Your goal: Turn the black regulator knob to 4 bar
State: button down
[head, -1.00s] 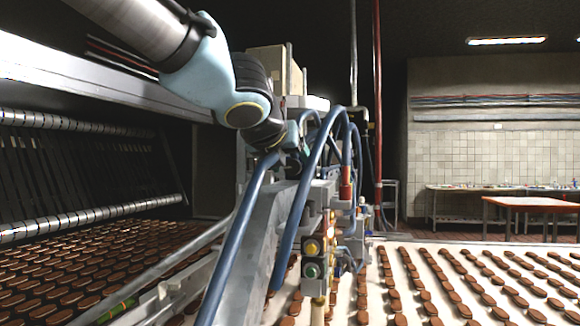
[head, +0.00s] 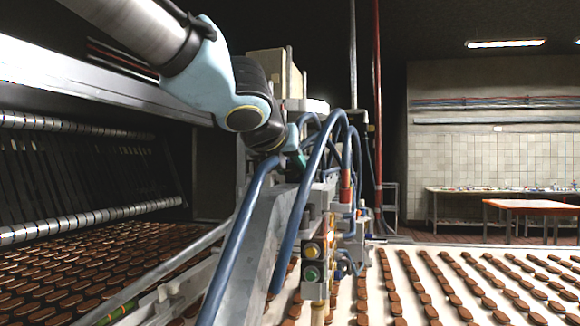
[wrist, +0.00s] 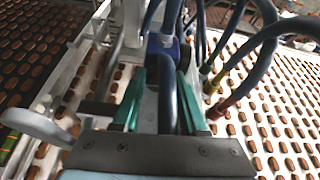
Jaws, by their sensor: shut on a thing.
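My gripper (wrist: 162,68) shows in the wrist view, with its green fingers reaching away from me to a blue regulator body (wrist: 160,48). The fingers are shut on the black regulator knob at their tips. The knob itself is mostly hidden by a dark hose (wrist: 167,105) that crosses the view between the fingers, so its setting cannot be read. In the head view my gripper (head: 293,140) is a small teal patch behind blue hoses, and the knob is hidden. No pressure scale is readable.
Thick blue hoses (head: 238,240) arch close around my gripper. A valve block with yellow and green buttons (head: 312,262) stands in front. Biscuits lie in rows on the white belt (head: 410,285) at right and on the dark belt at left. A red-topped table (head: 530,204) is far off.

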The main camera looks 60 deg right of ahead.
jog(key=shift+m, duration=0.3)
jog(key=shift+s+d+m+t+y, duration=0.1)
jog(key=shift+m+t+y, duration=0.05)
jog(key=shift+m+t, duration=0.4)
jog(key=shift+s+m+t+y, duration=0.1)
jog(key=shift+m+t+y, duration=0.05)
jog(key=shift+m+t, duration=0.4)
jog(key=shift+s+f+m+t, duration=0.1)
jog(key=shift+m+t, duration=0.6)
jog(key=shift+m, duration=0.5)
jog(key=shift+b, duration=0.3)
jog(key=shift+c, duration=2.2)
grip_release()
jog(key=shift+s, duration=0.1)
jog(key=b+v, duration=0.1)
jog(key=v, duration=0.9)
jog(key=shift+a+r+b, duration=0.2)
jog(key=shift+a+b, duration=0.1)
jog(key=shift+b, duration=0.05)
